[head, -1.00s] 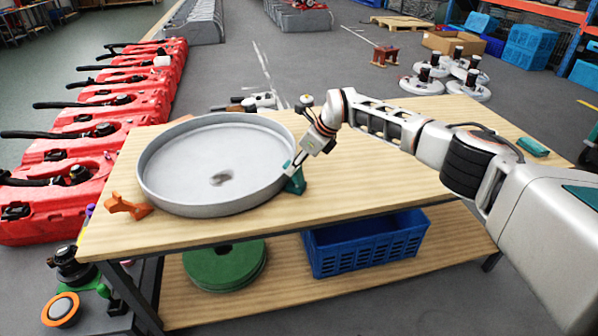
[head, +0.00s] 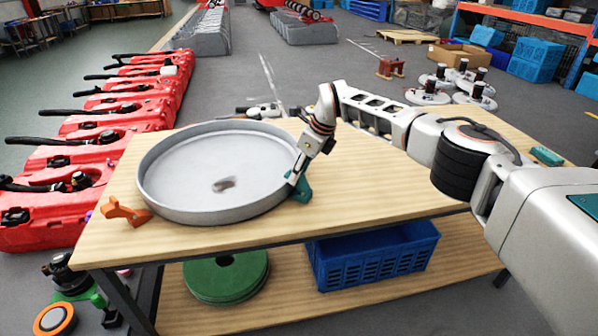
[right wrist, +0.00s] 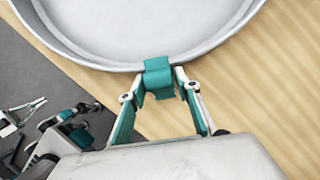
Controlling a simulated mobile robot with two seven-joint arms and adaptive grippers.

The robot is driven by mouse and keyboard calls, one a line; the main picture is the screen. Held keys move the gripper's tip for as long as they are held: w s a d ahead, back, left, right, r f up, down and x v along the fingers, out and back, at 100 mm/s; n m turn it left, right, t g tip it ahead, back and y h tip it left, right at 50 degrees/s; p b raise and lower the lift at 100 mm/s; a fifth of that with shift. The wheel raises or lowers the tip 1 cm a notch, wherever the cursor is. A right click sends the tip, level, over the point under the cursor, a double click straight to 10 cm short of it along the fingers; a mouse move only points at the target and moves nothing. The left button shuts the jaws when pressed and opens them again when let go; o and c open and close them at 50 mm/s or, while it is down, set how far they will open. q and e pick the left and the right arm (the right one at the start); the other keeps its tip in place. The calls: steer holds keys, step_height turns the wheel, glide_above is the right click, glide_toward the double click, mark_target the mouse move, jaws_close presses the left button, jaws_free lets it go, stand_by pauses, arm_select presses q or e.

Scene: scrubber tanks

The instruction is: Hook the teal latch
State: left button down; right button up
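The teal latch (head: 302,191) is at the right side of the round grey tank (head: 190,203), which lies on the wooden table. In the right wrist view the latch (right wrist: 158,79) sits against the tank's outer rim. My right gripper (head: 294,178) reaches down to it from above right. In the wrist view the fingertips of the right gripper (right wrist: 159,76) lie on either side of the latch, with no clear gap, so it looks shut on it. How the latch meets the rim is partly hidden. My left gripper is not in view.
An orange latch (head: 127,212) is at the tank's left side. A small teal block (head: 547,156) lies at the table's far right. A blue crate (head: 372,262) and green discs (head: 226,276) are on the lower shelf. The tabletop right of the tank is clear.

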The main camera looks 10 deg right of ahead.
steer(key=shift+o, duration=0.2)
steer(key=shift+d+r, duration=0.15)
steer(key=shift+r, duration=0.35)
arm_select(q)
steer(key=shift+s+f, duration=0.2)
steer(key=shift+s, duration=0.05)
arm_select(e)
steer(key=v, duration=1.1)
steer(key=shift+s, duration=0.1)
